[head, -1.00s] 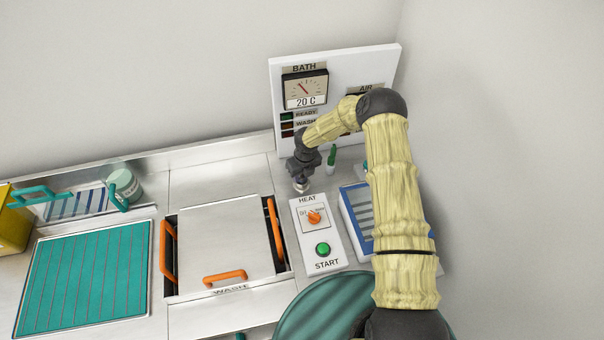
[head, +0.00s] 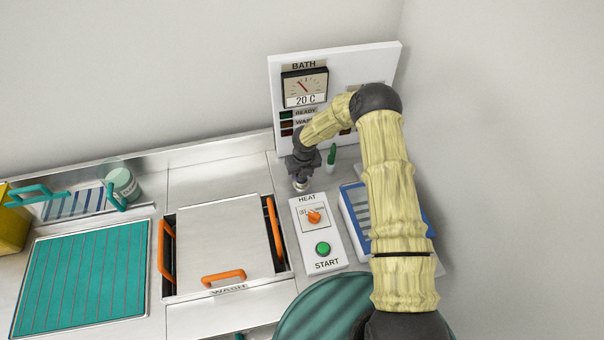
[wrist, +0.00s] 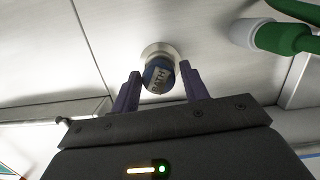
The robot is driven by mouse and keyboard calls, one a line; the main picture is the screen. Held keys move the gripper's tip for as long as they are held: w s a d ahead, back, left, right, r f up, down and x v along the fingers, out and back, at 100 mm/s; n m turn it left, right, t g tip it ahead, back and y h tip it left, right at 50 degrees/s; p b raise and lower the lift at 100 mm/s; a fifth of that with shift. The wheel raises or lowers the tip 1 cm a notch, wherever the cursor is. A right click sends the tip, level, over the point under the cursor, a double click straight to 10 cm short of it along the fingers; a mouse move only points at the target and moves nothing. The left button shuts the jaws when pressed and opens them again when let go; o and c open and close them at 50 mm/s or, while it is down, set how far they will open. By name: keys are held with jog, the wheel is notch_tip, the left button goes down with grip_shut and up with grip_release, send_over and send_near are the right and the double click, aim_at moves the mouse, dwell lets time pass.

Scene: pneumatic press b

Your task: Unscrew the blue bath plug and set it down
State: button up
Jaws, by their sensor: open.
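The blue bath plug (wrist: 158,76) shows in the wrist view, a small blue cap with a grey top lettered "BATH", seated in a pale round collar (wrist: 158,52) on the steel counter. My gripper (wrist: 160,88) is open, with one finger on each side of the plug. I cannot tell whether the fingers touch it. In the head view my gripper (head: 301,186) points down at the counter behind the HEAT panel, and the plug is largely hidden there by the gripper.
A green and white bottle (head: 331,160) stands close to the right of my gripper. The panel with the orange HEAT knob (head: 314,216) and green START button (head: 323,248) lies in front. A lidded wash bath (head: 225,240) is to the left, and the upright BATH gauge board (head: 340,62) is behind.

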jog(key=shift+m, duration=0.6)
jog(key=shift+m+b, duration=0.55)
jog(key=shift+m, duration=0.25)
jog(key=shift+a+f+m+h+b, duration=0.1)
jog(key=shift+m+h+b, duration=0.25)
jog(key=shift+m, duration=0.35)
jog(key=shift+m+b, duration=0.3)
jog(key=shift+m, duration=0.8)
